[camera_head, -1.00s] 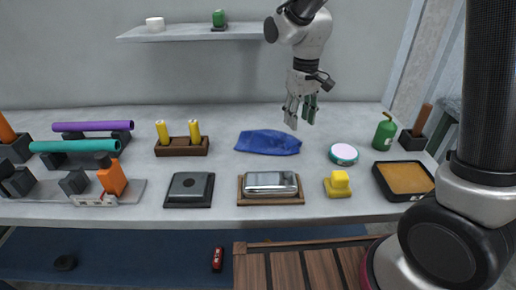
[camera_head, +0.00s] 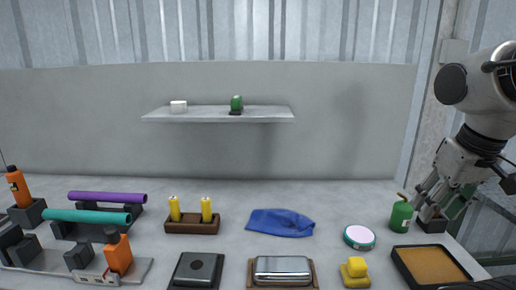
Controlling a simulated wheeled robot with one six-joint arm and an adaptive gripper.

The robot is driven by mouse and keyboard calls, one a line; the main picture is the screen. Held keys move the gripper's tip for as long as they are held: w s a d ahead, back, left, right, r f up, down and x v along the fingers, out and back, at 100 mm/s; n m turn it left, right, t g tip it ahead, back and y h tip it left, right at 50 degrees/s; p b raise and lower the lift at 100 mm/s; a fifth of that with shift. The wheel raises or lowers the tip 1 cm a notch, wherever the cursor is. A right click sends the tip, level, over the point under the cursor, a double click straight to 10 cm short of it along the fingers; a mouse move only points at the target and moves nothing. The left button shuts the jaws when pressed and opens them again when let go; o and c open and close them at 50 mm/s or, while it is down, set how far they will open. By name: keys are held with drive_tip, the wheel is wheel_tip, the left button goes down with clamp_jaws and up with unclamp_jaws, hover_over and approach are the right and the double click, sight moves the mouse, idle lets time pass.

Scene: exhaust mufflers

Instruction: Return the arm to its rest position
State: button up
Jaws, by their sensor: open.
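My gripper (camera_head: 437,205) hangs at the right side of the view, fingers pointing down and to the left. It is open and I see nothing between its fingers. In the picture it overlaps the area by the green bottle (camera_head: 401,216) and a dark block holder (camera_head: 431,222) at the bench's right end; I cannot tell how far above or in front of them it is. My arm (camera_head: 490,105) comes in from the right edge, bent, with its upper part cut off by the frame.
The workbench (camera_head: 335,205) holds a blue cloth (camera_head: 281,222), a round tin (camera_head: 359,236), a yellow block (camera_head: 355,270), a brown-filled tray (camera_head: 430,265), a silver muffler (camera_head: 283,270) and yellow cylinders in a wooden block (camera_head: 192,226). A shelf (camera_head: 217,114) crosses the back wall.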

drive_tip(key=shift+s+d+r+m+t, duration=0.25)
drive_tip(key=shift+s+d+r+t, duration=0.1)
drive_tip(key=shift+d+r, duration=0.15)
drive_tip(key=shift+s+d+r+m+t, duration=0.3)
drive_tip(key=shift+d+r, duration=0.1)
drive_tip(key=shift+r, duration=0.1)
idle(1.8)
